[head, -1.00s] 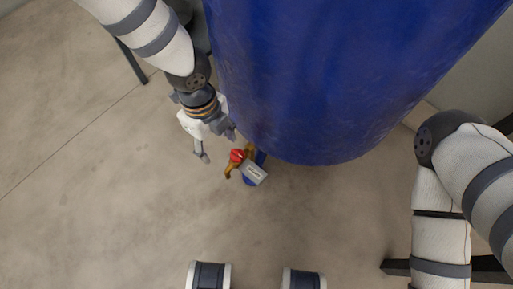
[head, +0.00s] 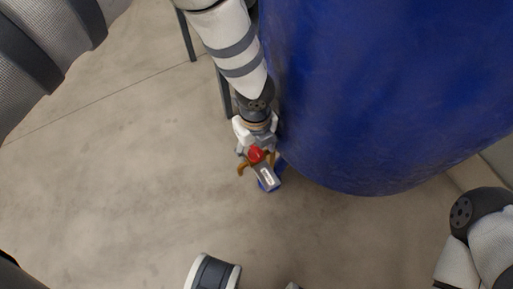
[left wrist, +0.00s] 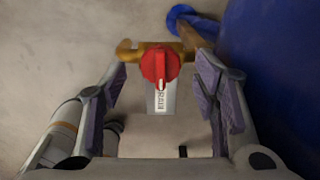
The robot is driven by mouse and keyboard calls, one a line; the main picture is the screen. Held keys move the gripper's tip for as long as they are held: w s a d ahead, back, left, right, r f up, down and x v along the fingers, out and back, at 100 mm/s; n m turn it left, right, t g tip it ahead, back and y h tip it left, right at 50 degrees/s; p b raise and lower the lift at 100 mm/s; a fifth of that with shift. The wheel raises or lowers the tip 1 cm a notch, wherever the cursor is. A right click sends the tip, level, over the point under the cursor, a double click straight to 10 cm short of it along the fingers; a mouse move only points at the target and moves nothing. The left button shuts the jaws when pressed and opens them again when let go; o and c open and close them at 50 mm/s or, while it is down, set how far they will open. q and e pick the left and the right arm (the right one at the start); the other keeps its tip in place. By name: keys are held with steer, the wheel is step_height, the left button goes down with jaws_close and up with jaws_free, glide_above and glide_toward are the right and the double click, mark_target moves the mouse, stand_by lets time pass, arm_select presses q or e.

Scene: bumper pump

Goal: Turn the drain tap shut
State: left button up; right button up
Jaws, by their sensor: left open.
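The drain tap has a red handle (head: 256,154) on a brass body with a curved spout (head: 242,169). It sits low at the edge of the big blue tank (head: 390,110). In the left wrist view the red handle (left wrist: 160,64) shows between the fingers, with the brass pipe (left wrist: 185,48) behind it. A grey label tag (left wrist: 161,98) hangs below the handle, its lettering partly readable as a drain label. My left gripper (left wrist: 162,88) is open, its two fingers on either side of the handle and apart from it. My right gripper is not in view.
The tank fills the upper right of the head view and the right edge of the left wrist view. Dark stand legs (head: 187,36) are beside my left arm. The concrete floor (head: 120,200) is clear at the left.

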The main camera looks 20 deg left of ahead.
arm_select(q)
steer(key=shift+f, duration=0.4)
steer(key=c, duration=1.2)
